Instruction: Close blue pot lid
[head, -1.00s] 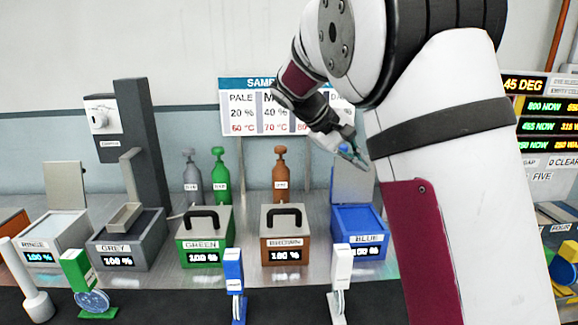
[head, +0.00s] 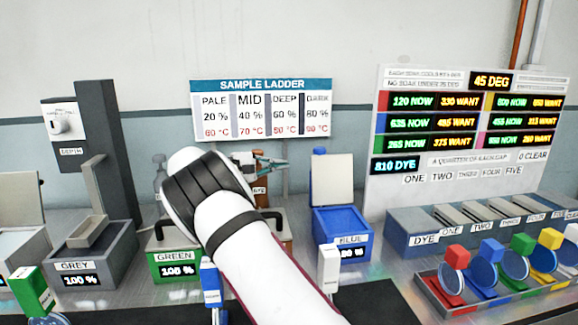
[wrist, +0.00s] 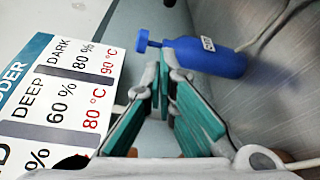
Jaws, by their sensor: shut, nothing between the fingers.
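The blue pot (head: 342,232) stands on the bench in the head view, with a BLUE label and a display on its front, partly covered by a white object. Its pale lid (head: 332,180) stands upright at the back edge, so the pot is open. My gripper (head: 274,164) has teal fingers and is shut and empty, left of the lid and apart from it in the picture. In the wrist view my gripper (wrist: 165,72) points toward a blue bottle (wrist: 212,57) near its fingertips. The lid cannot be made out in the wrist view.
The blue bottle's top (head: 319,152) shows behind the lid. The green pot (head: 176,262) is left of my arm, which hides most of the brown pot. A white clip-like object (head: 328,262) stands before the blue pot. The dye rack (head: 425,235) is to the right.

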